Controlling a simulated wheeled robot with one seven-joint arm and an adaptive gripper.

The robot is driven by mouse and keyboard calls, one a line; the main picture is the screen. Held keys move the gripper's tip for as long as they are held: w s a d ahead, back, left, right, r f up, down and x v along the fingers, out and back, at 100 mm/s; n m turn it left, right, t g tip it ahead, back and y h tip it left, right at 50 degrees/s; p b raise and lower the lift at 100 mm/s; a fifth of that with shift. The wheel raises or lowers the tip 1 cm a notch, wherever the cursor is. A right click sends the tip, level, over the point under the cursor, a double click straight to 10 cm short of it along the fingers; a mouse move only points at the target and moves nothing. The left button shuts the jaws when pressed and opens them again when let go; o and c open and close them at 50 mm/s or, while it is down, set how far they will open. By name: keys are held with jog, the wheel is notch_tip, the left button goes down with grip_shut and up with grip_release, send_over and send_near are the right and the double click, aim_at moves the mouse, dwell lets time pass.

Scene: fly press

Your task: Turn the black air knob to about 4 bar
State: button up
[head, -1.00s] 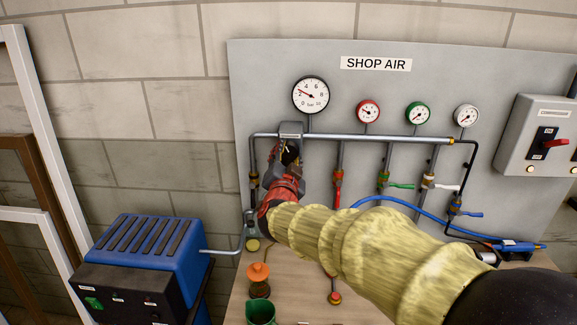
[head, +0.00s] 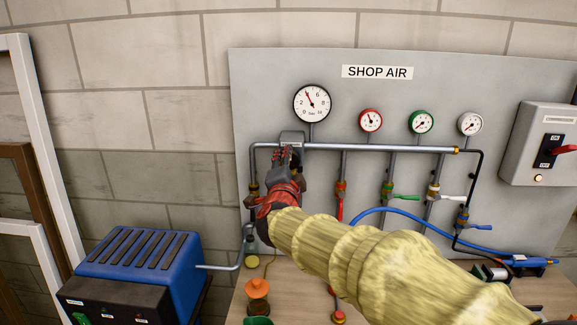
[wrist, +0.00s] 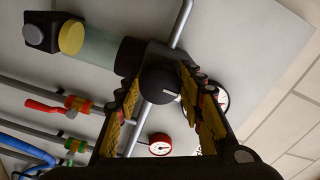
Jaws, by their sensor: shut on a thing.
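The black air knob (wrist: 160,82) is round with a pale mark and sits between my fingers in the wrist view. My gripper (wrist: 163,108) is shut on it, one yellow-padded finger on each side. In the head view my gripper (head: 290,160) is at the regulator (head: 291,138) on the pipe's left end and hides the knob. In the wrist view this gauge (wrist: 222,99) is partly hidden behind the right finger.
Red (head: 370,121), green (head: 422,122) and white (head: 470,124) small gauges stand on the pipe to the right, with valve handles below. A blue compressor (head: 140,262) stands at lower left. An orange funnel (head: 257,288) stands on the bench below. A switch box (head: 540,145) is at right.

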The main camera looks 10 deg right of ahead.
jog(key=o, duration=1.2)
jog(key=shift+c, duration=0.2)
jog(key=v, duration=1.2)
